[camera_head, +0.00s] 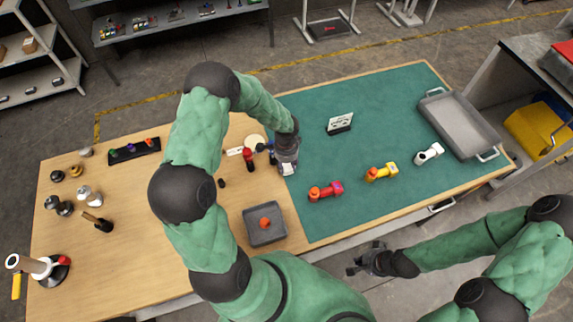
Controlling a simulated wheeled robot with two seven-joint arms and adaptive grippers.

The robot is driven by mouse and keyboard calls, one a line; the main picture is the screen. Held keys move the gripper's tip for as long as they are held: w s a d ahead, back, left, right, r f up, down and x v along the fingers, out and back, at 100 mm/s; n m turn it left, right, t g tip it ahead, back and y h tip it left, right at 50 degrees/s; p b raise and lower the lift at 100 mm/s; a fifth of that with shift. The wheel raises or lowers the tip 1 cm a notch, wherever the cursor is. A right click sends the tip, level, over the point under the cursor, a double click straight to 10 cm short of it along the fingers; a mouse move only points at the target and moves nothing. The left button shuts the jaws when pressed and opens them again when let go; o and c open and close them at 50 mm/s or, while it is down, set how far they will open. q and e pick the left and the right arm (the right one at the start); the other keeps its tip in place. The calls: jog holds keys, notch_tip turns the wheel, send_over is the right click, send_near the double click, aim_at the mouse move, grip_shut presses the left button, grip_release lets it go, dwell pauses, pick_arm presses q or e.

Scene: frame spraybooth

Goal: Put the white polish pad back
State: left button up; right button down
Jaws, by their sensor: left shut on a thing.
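My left gripper (287,165) is low over the left edge of the green mat, its fingers closed around a small pale thing that they largely hide. I cannot tell for sure whether this is the white polish pad. A cream round disc (254,142) lies on the wood just left of the gripper, beside a red-topped item (248,158) and a small white label (234,151). A black rack (133,151) with small coloured pieces lies further left. My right gripper (357,265) hangs off the table's front edge; its fingers are too small to judge.
The green mat (385,125) bears a small sign (339,123), red (325,191), yellow (381,172) and white (428,153) tools, and a grey tray (460,123). A grey dish (264,236) holds an orange piece. Several dark and metal items stand at the left. The mat's middle is clear.

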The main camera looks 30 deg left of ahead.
pick_arm(q)
jog(key=shift+f, duration=0.25)
jog(key=shift+f, duration=0.2)
jog(key=o, duration=1)
jog(key=shift+r, duration=0.15)
notch_tip(320, 180, up, 12)
jog(key=shift+p, duration=0.45)
jog(key=shift+w, duration=0.1)
